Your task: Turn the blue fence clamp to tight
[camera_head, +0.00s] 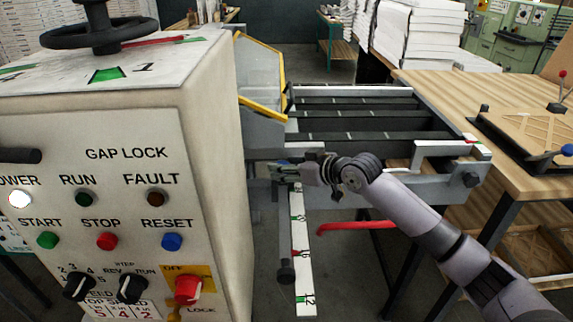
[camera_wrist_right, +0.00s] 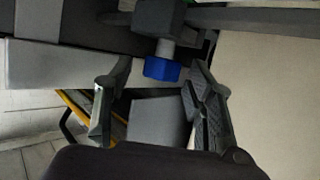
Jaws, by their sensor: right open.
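In the right wrist view, the blue clamp knob (camera_wrist_right: 162,69) sits on a short pale shaft below a dark block (camera_wrist_right: 160,18). My right gripper (camera_wrist_right: 152,82) is open, with one finger on each side just below the knob. A gap shows between the knob and each finger; I cannot tell the depth. In the head view, my right gripper (camera_head: 280,168) is at the near left of the grey machine bed, beside the large control cabinet. I cannot make out the clamp knob there. My left gripper is not in view.
The control cabinet (camera_head: 120,130) fills the left, with a yellow-framed guard (camera_head: 262,75) beside it. A red lever (camera_head: 355,226) and a white scale strip (camera_head: 300,255) lie below my gripper. A wooden table (camera_head: 460,100) with a blue-knobbed jig (camera_head: 525,140) stands right.

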